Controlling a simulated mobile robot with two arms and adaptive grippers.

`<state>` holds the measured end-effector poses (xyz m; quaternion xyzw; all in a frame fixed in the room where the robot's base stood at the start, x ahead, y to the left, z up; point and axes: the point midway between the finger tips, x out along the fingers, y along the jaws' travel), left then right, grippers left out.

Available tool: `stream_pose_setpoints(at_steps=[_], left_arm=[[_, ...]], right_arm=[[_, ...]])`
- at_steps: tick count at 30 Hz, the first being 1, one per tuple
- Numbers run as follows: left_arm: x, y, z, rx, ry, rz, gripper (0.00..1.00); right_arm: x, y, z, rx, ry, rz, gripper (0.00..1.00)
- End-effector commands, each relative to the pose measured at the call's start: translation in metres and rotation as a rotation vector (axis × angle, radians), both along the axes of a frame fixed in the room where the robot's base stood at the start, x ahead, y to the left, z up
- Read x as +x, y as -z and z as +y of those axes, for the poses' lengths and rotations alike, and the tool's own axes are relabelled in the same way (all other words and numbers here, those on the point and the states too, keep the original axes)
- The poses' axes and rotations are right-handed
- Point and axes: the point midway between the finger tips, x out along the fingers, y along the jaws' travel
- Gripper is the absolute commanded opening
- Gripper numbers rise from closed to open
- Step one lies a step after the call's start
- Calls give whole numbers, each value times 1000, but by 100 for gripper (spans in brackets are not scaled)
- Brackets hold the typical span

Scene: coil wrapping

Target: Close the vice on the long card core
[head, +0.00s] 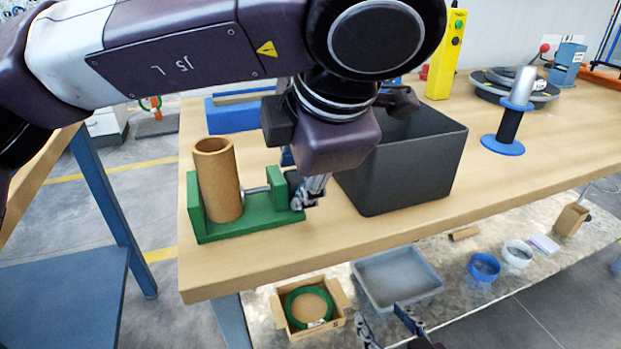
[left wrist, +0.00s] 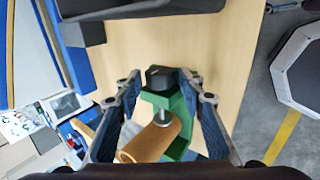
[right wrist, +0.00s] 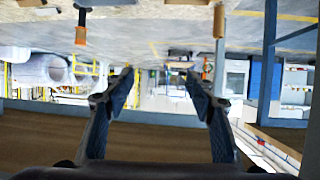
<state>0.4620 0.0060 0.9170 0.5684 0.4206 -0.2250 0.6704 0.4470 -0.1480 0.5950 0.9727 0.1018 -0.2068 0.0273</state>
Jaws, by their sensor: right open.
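The green vice (head: 250,227) stands at the left end of the bench. The long brown card core (head: 220,180) stands upright between its jaws. The vice's screw (head: 257,190) runs from the right jaw towards the core, its pad close to the core; I cannot tell if they touch. In the left wrist view the black screw knob (left wrist: 158,78) lies between the fingers of my left gripper (left wrist: 161,88), which are apart with gaps on both sides. In the head view my left gripper (head: 311,191) is at the vice's right end. My right gripper (head: 384,325) is open and empty, low in front of the bench.
A dark open bin (head: 412,178) stands right of the vice, close to my left gripper. A blue spool (head: 507,130) and yellow control box (head: 446,55) stand further right. Below are a cardboard box (head: 332,328) and grey tray (head: 400,300). The bench front (head: 350,236) is clear.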

Motion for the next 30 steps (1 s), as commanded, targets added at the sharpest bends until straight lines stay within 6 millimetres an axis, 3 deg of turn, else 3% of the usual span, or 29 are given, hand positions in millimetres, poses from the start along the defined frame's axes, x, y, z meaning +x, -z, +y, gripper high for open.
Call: stream_pose_setpoints(at_steps=[7, 30], left_arm=[[-1, -4, -1, 0, 1, -1, 36], [-20, -31, -7, 0, 1, 0, 36]], right_arm=[[-1, 0, -1, -3, 1, 14, 51], [-65, 67, -26, -92, 29, 396, 51]])
